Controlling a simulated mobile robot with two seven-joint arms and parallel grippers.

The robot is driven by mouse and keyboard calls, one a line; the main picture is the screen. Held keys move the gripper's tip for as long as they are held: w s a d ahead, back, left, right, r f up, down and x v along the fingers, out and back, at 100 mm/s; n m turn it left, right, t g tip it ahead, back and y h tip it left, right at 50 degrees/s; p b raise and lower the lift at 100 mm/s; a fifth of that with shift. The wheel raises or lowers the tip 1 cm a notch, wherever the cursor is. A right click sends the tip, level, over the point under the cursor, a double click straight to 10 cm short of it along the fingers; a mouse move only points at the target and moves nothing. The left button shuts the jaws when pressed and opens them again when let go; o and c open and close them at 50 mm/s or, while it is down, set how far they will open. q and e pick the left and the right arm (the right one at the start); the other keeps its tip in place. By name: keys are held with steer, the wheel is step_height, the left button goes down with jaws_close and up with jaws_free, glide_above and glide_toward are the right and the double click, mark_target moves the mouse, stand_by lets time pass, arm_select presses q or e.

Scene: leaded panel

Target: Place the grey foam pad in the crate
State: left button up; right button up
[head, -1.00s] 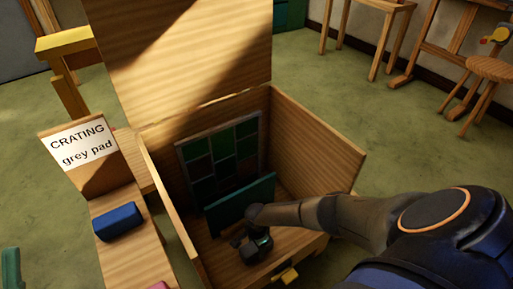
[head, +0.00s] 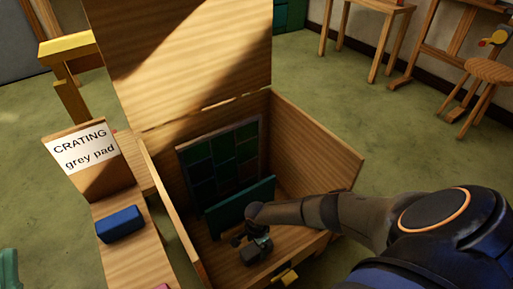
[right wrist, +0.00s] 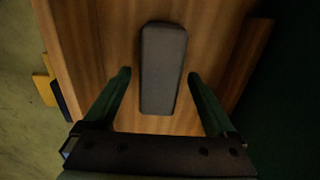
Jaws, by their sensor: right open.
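The grey foam pad (right wrist: 163,68) lies flat on the wooden floor of the crate, seen lengthwise in the right wrist view. In the head view the pad (head: 257,252) is a small dark block near the crate's front wall. The crate (head: 325,165) is an open wooden box with its lid raised. My right gripper (right wrist: 158,74) is open above the pad, one finger on each side, with gaps between the fingers and the pad. In the head view the right gripper (head: 254,241) reaches down inside the crate. My left gripper does not show.
A leaded panel (head: 222,160) leans at the crate's back, with a dark green slab (head: 240,207) upright before it. A blue block (head: 120,224) lies on a narrow bench by the sign (head: 85,150) reading "CRATING grey pad". A yellow latch (head: 285,278) is on the front.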

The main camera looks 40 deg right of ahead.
mark_target(256, 247)
arm_select(q)
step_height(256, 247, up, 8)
steer(key=p, duration=0.5)
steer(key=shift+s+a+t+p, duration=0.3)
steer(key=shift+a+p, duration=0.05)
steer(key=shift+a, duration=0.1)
arm_select(e)
step_height(256, 247, up, 10)
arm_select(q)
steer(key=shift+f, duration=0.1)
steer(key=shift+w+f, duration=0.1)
